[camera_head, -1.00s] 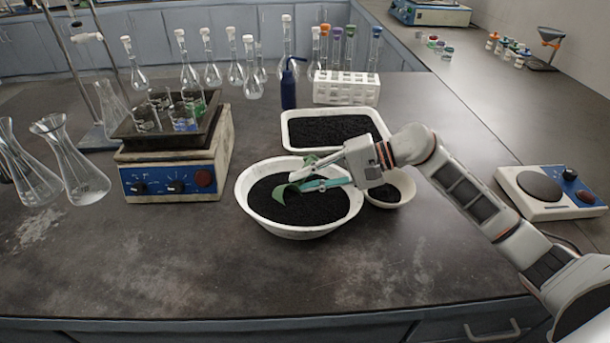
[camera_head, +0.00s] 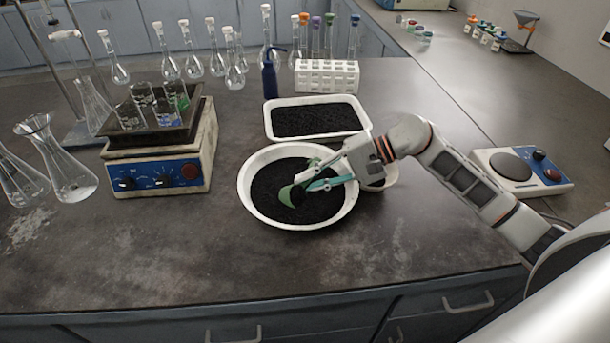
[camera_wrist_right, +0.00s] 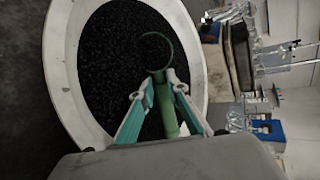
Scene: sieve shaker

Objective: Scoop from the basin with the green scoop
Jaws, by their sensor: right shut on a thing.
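The white round basin (camera_head: 262,213) stands on the bench and holds black granules. It also shows in the right wrist view (camera_wrist_right: 195,40). The green scoop (camera_head: 288,195) is over the basin, its bowl low at the granules; whether it touches them I cannot tell. My right gripper (camera_head: 318,185) is shut on the scoop's handle. In the right wrist view the green scoop handle (camera_wrist_right: 165,108) sits between the two fingers of the gripper (camera_wrist_right: 160,82), and the scoop's rim shows as a thin curve over the black granules. My left gripper is not in view.
A white rectangular tray (camera_head: 268,122) of black granules stands behind the basin. A small white bowl (camera_head: 390,177) is partly hidden behind my right gripper. A shaker (camera_head: 205,150) with beakers stands left, a hotplate (camera_head: 520,175) right. The bench front is clear.

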